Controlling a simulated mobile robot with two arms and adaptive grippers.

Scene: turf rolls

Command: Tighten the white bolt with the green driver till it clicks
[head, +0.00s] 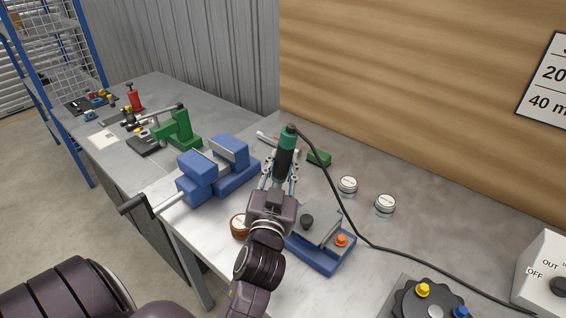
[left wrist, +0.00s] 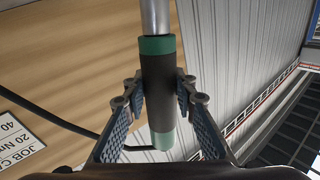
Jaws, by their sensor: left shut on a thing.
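The green driver (head: 285,152) is a black-handled tool with green bands and a cable at its top end. My left gripper (head: 280,178) is shut on its black grip and holds it roughly upright over the bench. In the left wrist view the driver (left wrist: 158,95) lies between the two finger pads, with its silver shaft (left wrist: 155,16) running out of the top of the picture. A black round fixture (head: 430,300) at the lower right bears a yellow bolt (head: 422,289) and a blue bolt (head: 460,312). I cannot make out a white bolt. My right gripper is not in view.
A blue vise (head: 215,168) stands left of the gripper. A blue-based block with an orange knob (head: 341,240) is close on its right. Two round silver-and-white tins (head: 347,185) and a white switch box (head: 545,272) stand further right. The black cable (head: 345,215) crosses the bench.

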